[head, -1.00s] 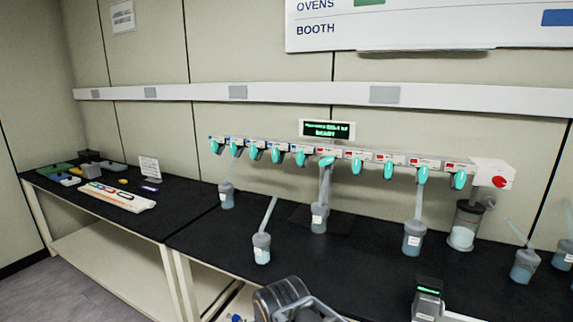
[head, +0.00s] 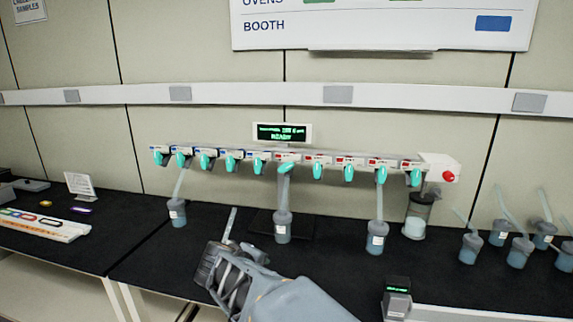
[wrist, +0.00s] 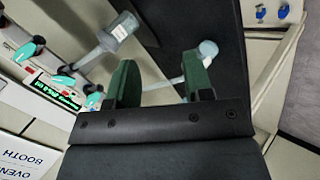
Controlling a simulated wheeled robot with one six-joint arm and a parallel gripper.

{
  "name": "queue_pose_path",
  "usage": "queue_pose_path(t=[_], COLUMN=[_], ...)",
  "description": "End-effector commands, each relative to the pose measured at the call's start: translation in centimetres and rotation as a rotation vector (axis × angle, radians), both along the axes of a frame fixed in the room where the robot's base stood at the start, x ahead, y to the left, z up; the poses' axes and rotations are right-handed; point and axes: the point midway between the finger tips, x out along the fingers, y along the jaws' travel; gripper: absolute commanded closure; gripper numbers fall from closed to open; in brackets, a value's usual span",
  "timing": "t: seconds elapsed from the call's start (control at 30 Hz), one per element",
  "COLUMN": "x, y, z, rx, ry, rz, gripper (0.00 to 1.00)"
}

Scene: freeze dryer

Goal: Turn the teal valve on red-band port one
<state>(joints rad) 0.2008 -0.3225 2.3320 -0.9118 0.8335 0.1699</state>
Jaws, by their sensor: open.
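A row of teal valves on the manifold runs along the back of the bench in the head view, with blue labels on the left ports and red labels on the right. The valve near the middle (head: 286,167) has its handle tilted and a flask hanging below it. Just right of it is a drooping teal valve (head: 318,171) by a red label. Port numbers are too small to read. My gripper (wrist: 160,80) is open in the wrist view; a flask tube shows beyond its green pads, and nothing is clasped. In the head view it is low in front of the manifold, apart from the valves.
Flasks with tubes hang at the left (head: 178,212) and right (head: 377,238). A free-standing flask is partly hidden behind my gripper. Several flasks (head: 470,248) stand at the far right. A small device (head: 397,295) sits near the front edge. A display (head: 282,133) is above the manifold.

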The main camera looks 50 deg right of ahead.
Motion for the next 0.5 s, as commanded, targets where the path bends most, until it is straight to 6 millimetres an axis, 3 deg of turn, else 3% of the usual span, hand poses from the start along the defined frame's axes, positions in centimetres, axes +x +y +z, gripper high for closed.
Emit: queue_pose_path(t=[0.03, 0.2, 0.33, 0.5], x=[0.9, 4.1, 6.4, 8.6], y=[-2.6, -9.4, -13.0, -15.7], z=[2.1, 7.3, 10.2, 12.2], rx=[-0.113, -0.47, -0.679, -0.862], ry=[0.023, 0.101, 0.168, 0.243], rz=[0.011, 0.111, 0.203, 0.317], gripper=[0.53, 0.53, 0.53, 0.53])
